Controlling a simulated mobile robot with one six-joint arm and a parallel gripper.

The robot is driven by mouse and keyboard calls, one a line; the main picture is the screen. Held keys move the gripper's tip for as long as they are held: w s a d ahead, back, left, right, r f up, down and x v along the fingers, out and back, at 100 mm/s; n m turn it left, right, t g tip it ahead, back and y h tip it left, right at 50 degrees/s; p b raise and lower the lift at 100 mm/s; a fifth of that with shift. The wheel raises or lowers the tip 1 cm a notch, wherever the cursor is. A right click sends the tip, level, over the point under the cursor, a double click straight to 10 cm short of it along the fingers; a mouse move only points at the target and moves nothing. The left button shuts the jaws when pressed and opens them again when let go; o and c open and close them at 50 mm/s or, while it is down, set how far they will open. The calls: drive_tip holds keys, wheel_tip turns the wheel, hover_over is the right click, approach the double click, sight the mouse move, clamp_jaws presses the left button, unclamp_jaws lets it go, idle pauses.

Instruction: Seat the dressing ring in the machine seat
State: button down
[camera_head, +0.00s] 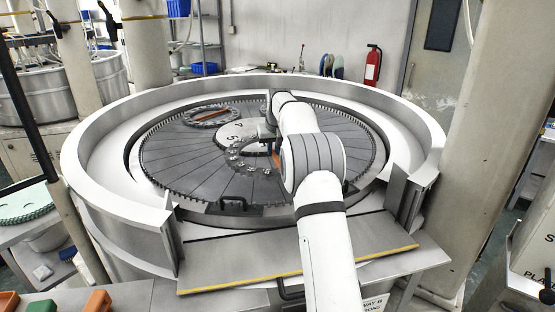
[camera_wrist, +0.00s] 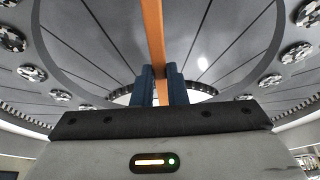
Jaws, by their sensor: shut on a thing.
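The dressing ring (camera_head: 246,160), a dark ring set with round metal pads, is over the machine's grey grooved plate (camera_head: 180,160), left of my arm. Its orange crossbar (camera_wrist: 153,30) runs between the blue fingers of my gripper (camera_wrist: 160,74), which is shut on it. The ring's pads (camera_wrist: 31,73) curve around both sides of the wrist view. My arm hides the ring's right part in the head view. I cannot tell whether the ring touches the plate. A black bracket (camera_head: 234,205) stands at the plate's front edge; I cannot tell whether it belongs to the seat.
A second padded ring (camera_head: 209,116) sits at the back left of the plate. A white lettered hub (camera_head: 232,131) is in the plate's middle. A high pale rim (camera_head: 95,170) surrounds the machine, with a yellow-edged shelf (camera_head: 235,270) in front. Pillars (camera_head: 500,130) stand close by.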

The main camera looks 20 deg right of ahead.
drive_tip(key=f, duration=0.2)
drive_tip(key=f+p, duration=0.1)
drive_tip(key=f, duration=0.1)
drive_tip(key=shift+d, duration=0.4)
drive_tip(key=shift+f+p, duration=0.45)
drive_tip(key=shift+f, duration=1.55)
drive_tip(key=shift+f, duration=0.1)
drive_tip(key=c, duration=1.8)
unclamp_jaws()
drive_tip(key=shift+s+f, duration=0.15)
drive_tip(key=o, duration=0.3)
drive_tip(key=shift+o, duration=0.2)
